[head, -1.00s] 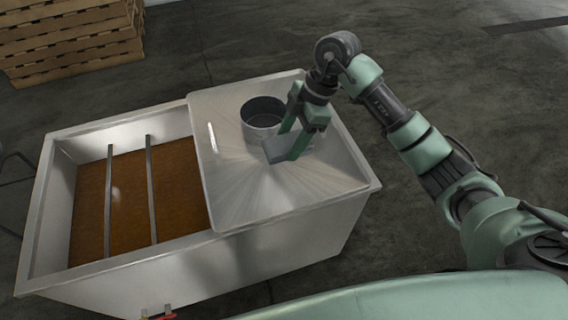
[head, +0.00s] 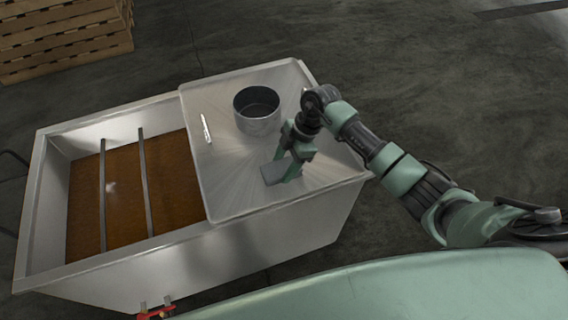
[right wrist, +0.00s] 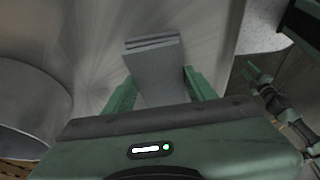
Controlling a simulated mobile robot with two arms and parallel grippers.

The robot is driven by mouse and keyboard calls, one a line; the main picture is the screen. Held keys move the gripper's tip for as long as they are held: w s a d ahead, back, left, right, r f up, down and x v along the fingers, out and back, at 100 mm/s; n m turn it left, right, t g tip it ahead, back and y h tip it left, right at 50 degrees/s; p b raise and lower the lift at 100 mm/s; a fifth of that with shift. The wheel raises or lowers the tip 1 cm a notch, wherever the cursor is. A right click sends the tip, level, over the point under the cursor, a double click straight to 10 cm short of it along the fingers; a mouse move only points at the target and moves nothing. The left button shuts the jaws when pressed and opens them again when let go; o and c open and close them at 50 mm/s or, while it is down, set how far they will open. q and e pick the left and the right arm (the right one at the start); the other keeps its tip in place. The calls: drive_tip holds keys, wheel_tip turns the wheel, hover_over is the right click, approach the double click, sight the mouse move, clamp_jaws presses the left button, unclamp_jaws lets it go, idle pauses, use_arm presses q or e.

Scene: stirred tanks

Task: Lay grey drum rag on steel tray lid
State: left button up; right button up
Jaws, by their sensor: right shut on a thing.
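The steel tray lid (head: 225,172) covers the right part of the tank. The grey drum rag (head: 270,172) is a folded grey pad. My right gripper (head: 284,172) is shut on the rag, over the front middle of the lid. In the right wrist view the rag (right wrist: 155,68) sits between the two green fingers (right wrist: 160,90) and juts out past them, with the lid (right wrist: 95,45) behind. I cannot tell whether the rag touches the lid.
A round steel pot (head: 257,110) stands on the lid behind my gripper. A bar handle (head: 206,129) is at the lid's left side. Left of the lid, the open tank (head: 40,215) shows brown contents under two bars. Wooden pallets (head: 65,40) are stacked at the back left.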

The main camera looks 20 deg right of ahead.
drive_tip(key=shift+f, duration=0.1)
drive_tip(key=o, duration=1.2)
drive_tip(key=v, duration=1.2)
